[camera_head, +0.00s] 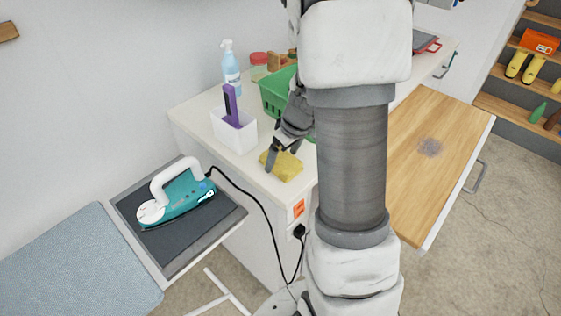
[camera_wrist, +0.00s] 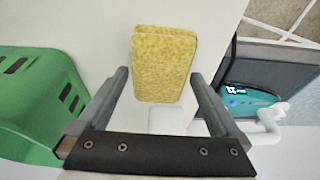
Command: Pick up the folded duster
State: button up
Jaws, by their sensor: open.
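The folded duster (camera_head: 284,166) is yellow and lies on the white counter near its front edge. In the wrist view the duster (camera_wrist: 163,63) appears as a thick folded pad between and beyond my fingertips. My gripper (camera_head: 284,150) is right at the duster in the head view, with a finger overlapping it. In the wrist view my gripper (camera_wrist: 160,82) has its two fingers spread wide, one on each side of the duster, with gaps showing. I cannot tell how high the fingertips are above the counter.
A green basket (camera_head: 272,96) stands behind my gripper, and it looms at left in the wrist view (camera_wrist: 70,90). A white holder (camera_head: 234,133) with a purple item is left of the duster. A teal iron (camera_head: 190,197) rests on a grey board. A black cord hangs by the counter.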

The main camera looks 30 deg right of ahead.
aim_at(282, 158)
jog(key=shift+w+f, duration=0.15)
jog(key=shift+f, duration=0.35)
jog(key=c, duration=1.1)
notch_tip(282, 158, up, 10)
jog(key=shift+r+p, duration=0.1)
jog(key=shift+p, duration=0.95)
